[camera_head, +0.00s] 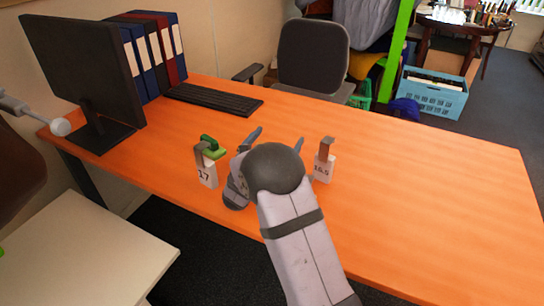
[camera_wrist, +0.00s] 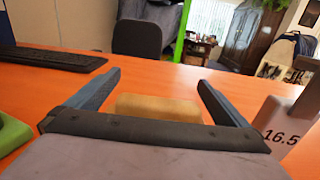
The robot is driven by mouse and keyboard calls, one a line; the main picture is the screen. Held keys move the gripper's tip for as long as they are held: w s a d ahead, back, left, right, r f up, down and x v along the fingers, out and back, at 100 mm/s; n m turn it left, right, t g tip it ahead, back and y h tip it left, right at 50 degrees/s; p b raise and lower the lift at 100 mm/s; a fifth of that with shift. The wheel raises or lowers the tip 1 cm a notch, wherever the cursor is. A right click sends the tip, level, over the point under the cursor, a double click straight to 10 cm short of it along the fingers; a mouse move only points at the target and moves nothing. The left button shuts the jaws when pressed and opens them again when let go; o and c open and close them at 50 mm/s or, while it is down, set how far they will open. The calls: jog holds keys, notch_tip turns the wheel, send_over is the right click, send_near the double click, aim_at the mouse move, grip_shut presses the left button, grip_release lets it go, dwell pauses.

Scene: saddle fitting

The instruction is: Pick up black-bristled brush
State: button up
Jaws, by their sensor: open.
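A tan, wood-coloured block (camera_wrist: 158,107) lies on the table between my fingers in the wrist view. It may be the brush's back, but no black bristles show. My dark gripper hides its near side, and in the head view my arm covers it. My gripper (camera_head: 277,140) is open over the middle of the table; it also shows in the wrist view (camera_wrist: 158,78). One finger is on each side of the tan block, with gaps visible. I cannot tell the height of the fingers above the table.
A grey stand marked 17 (camera_head: 207,176) with a green object (camera_head: 213,150) by it stands left of my gripper. A stand marked 16.5 (camera_head: 321,170) is close on the right. A keyboard (camera_head: 214,98) and monitor (camera_head: 85,65) are at the back left. The table's right side (camera_head: 430,190) is clear.

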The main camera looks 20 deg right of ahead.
jog(key=shift+c, duration=0.3)
jog(key=c, duration=1.2)
jog(key=shift+o, duration=0.2)
jog(key=shift+r, duration=0.15)
notch_tip(320, 180, up, 10)
jog(key=shift+p, duration=0.35)
